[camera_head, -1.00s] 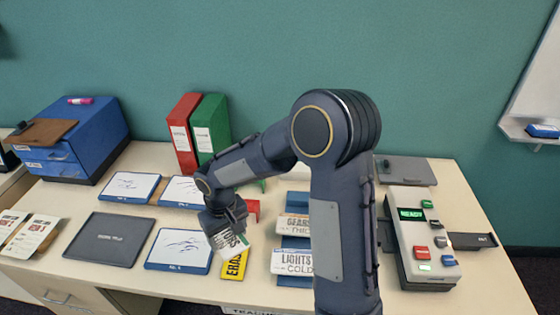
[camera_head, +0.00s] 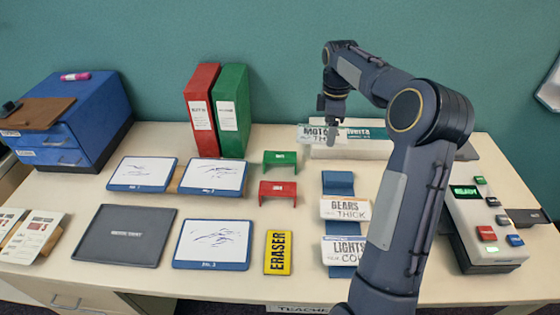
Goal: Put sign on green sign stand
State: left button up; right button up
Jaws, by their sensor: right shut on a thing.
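My right gripper (camera_head: 331,118) is shut on a white sign (camera_head: 314,137) with dark lettering that starts "MOTO". It holds the sign at the back of the table, to the right of and beyond the green sign stand. The small green sign stand (camera_head: 280,157) is empty, behind a similar red stand (camera_head: 278,187). Two more signs, "GEARS THICK" (camera_head: 344,209) and "LIGHTS COLD" (camera_head: 343,247), lie on blue supports (camera_head: 338,178). Part of the held sign's lettering is covered by the gripper. My left gripper is not in view.
A long white box (camera_head: 372,149) stands behind the held sign. Red (camera_head: 203,112) and green binders (camera_head: 235,112) stand left of the green stand. A yellow eraser (camera_head: 278,252), framed drawing boards (camera_head: 214,176) and a control box (camera_head: 484,222) lie around.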

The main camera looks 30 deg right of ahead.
aim_at(305, 126)
jog(key=shift+s+d+r, duration=0.1)
jog(key=shift+d, duration=0.3)
jog(key=shift+n, duration=0.3)
jog(key=w+a+f, duration=0.1)
jog(key=w, duration=0.1)
jog(key=w+a+f, duration=0.1)
jog(key=w+a, duration=0.1)
jog(key=w+a+f+p, duration=0.1)
jog(key=w+a, duration=0.1)
jog(key=shift+w+a+f, duration=0.1)
jog(key=shift+w+f, duration=0.1)
jog(key=w+a+f, duration=0.1)
jog(key=w+f, duration=0.1)
jog(key=f, duration=0.1)
jog(key=w+a+f, duration=0.1)
jog(key=f, duration=0.1)
jog(key=shift+w+a+p, duration=0.2)
jog(key=shift+a+p, duration=0.1)
jog(key=shift+a, duration=0.05)
jog(key=shift+w+a+f, duration=0.2)
jog(key=shift+f, duration=0.15)
jog(key=f, duration=0.3)
jog(key=shift+w+a+f, duration=0.2)
jog(key=shift+f, duration=0.15)
